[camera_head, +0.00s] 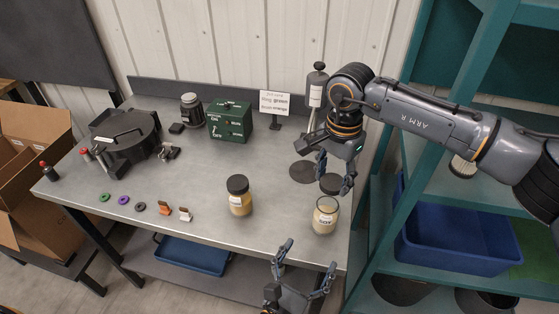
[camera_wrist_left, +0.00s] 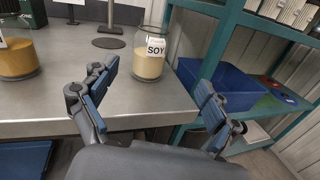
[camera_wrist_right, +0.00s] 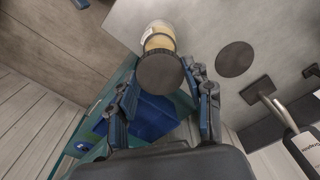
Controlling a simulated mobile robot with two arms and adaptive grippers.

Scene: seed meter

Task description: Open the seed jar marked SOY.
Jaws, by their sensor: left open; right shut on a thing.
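The SOY jar (camera_head: 325,217) stands upright near the front right corner of the workbench, a clear jar of pale yellow seed. Its mouth shows no lid; its SOY label is clear in the left wrist view (camera_wrist_left: 151,62). My right gripper (camera_head: 335,177) is shut on a round black lid (camera_head: 331,184) and holds it above and just behind the jar. In the right wrist view the lid (camera_wrist_right: 160,72) sits between the fingertips and partly covers the jar (camera_wrist_right: 159,38). My left gripper (camera_head: 309,257) is open and empty off the front edge, below the jar.
A second seed jar (camera_head: 239,203) with a black lid stands left of the SOY jar. A dark round pad (camera_head: 303,172) lies behind, near a sign (camera_head: 275,103) and a green box (camera_head: 231,122). A teal shelf (camera_head: 385,225) with a blue bin (camera_head: 455,243) borders the bench's right side.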

